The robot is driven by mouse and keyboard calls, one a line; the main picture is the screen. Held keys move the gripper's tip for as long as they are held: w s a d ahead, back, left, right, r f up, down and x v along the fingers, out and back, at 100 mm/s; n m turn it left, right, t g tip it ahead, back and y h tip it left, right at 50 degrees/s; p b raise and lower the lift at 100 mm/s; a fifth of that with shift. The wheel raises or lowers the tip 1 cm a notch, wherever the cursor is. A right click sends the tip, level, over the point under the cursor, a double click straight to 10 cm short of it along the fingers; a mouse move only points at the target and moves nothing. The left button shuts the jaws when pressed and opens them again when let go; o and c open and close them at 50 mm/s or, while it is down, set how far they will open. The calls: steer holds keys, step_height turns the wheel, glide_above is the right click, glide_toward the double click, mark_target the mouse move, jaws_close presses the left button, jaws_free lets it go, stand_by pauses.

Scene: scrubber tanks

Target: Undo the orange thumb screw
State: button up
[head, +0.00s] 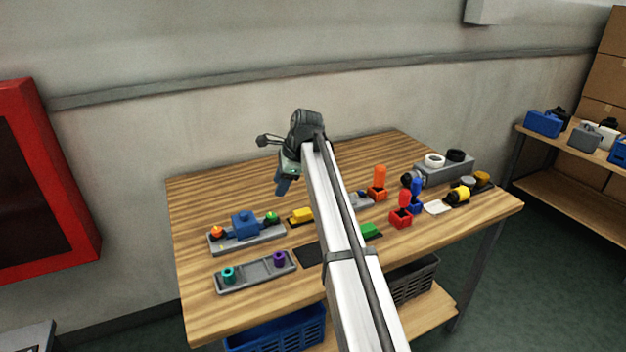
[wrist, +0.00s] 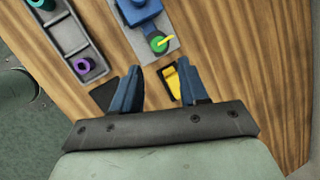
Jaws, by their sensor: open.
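The orange thumb screw (head: 217,232) stands at the left end of a grey plate (head: 262,236) on the wooden table. A blue block (head: 244,223) sits mid-plate, and a green screw (head: 271,217) is at the right end. In the wrist view, the green screw (wrist: 158,43) with its yellow bar and part of the blue block (wrist: 139,11) show at the top; the orange screw is out of that view. My gripper (head: 283,186) is open and empty, above the table to the right of the plate. Its two blue fingers also show in the wrist view (wrist: 158,73).
A grey tray (head: 255,272) with teal and purple pieces lies in front of the plate. A yellow block (head: 301,215) lies to its right, near a dark mat (head: 311,255). Orange, red and blue handled pieces stand right of my arm. The table's back left is clear.

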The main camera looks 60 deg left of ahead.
mark_target(218, 229)
steer(key=w+d+m, duration=0.1)
steer(key=w, duration=0.8)
steer(key=shift+d+f, duration=0.3)
steer(key=shift+d, duration=0.1)
steer(key=shift+o, duration=0.8)
steer(key=shift+s, duration=0.15)
steer(key=shift+o, duration=0.6)
steer(key=s+a+n, duration=0.1)
steer(key=s+a, duration=0.2)
steer(key=s, duration=0.7)
steer(key=s+a+r+n+g+h, duration=0.1)
steer(key=s+a, duration=0.3)
steer(key=s, duration=0.7)
steer(key=shift+s+a+r+n, duration=0.15)
steer(key=shift+a+r+n, duration=0.15)
steer(key=shift+n, duration=0.1)
steer(key=s+f, duration=0.2)
steer(key=f, duration=0.2)
steer(key=s+d+f+h, duration=0.1)
steer(key=s+f, duration=0.1)
steer(key=f, duration=0.2)
steer(key=s+d+f+h, duration=0.1)
steer(key=s+f, duration=0.1)
steer(key=f, duration=0.2)
steer(key=shift+f+g, duration=0.3)
steer(key=shift+f, duration=0.05)
steer(key=c, duration=1.1)
